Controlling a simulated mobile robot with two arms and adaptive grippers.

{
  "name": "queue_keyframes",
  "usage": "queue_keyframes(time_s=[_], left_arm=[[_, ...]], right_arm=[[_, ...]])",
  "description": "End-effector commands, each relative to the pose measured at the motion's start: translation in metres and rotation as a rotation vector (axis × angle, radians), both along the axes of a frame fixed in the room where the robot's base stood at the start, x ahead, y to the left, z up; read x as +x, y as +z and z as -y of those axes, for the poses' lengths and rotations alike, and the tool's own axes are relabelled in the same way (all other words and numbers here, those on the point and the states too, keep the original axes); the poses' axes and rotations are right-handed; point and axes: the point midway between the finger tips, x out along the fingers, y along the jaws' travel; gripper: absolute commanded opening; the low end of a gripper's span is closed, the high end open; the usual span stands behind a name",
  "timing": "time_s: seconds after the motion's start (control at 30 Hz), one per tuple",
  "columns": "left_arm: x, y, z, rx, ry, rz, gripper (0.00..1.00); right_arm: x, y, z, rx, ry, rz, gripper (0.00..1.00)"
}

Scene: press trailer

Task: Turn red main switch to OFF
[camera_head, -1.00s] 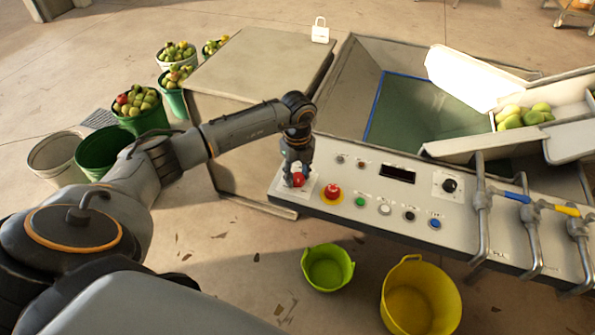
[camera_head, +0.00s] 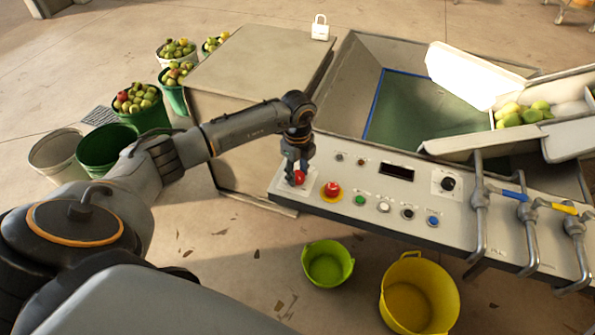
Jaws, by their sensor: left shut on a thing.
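The red main switch (camera_head: 299,177) sits on a pale plate at the left end of the control panel (camera_head: 346,207). My left gripper (camera_head: 296,178) points down over it, shut on the red switch, and its fingers hide part of the knob. The switch's markings are too small to read. To its right on the panel is a red mushroom button (camera_head: 332,189) on a yellow ring, apart from the gripper. My right gripper is not in view.
Green (camera_head: 359,201), white, black and blue buttons, a dark display (camera_head: 397,172) and a black knob (camera_head: 448,184) share the panel. Pipes with blue and yellow valve handles (camera_head: 565,208) stand at right. Tubs stand below.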

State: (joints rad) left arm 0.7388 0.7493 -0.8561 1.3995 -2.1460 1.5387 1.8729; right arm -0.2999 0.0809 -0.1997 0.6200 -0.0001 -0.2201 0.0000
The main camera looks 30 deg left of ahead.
Motion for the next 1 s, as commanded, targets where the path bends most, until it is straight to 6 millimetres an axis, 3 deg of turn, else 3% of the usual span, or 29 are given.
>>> queue_keyframes(time_s=[0.03, 0.13, 0.57, 1.0], left_arm=[[0.001, 0.0, 0.0, 0.0, 0.002, 0.002, 0.4], [0.001, 0.0, 0.0, 0.0, 0.002, 0.002, 0.61], [0.001, 0.009, 0.0, 0.001, 0.0, 0.002, 0.61], [0.001, 0.095, 0.0, -0.001, 0.0, 0.005, 0.61]], right_arm=[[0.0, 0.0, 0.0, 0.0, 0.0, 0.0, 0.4], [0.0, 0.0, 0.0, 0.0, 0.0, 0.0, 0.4], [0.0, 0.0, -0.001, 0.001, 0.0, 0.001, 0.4], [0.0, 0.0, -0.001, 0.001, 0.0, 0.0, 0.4]])
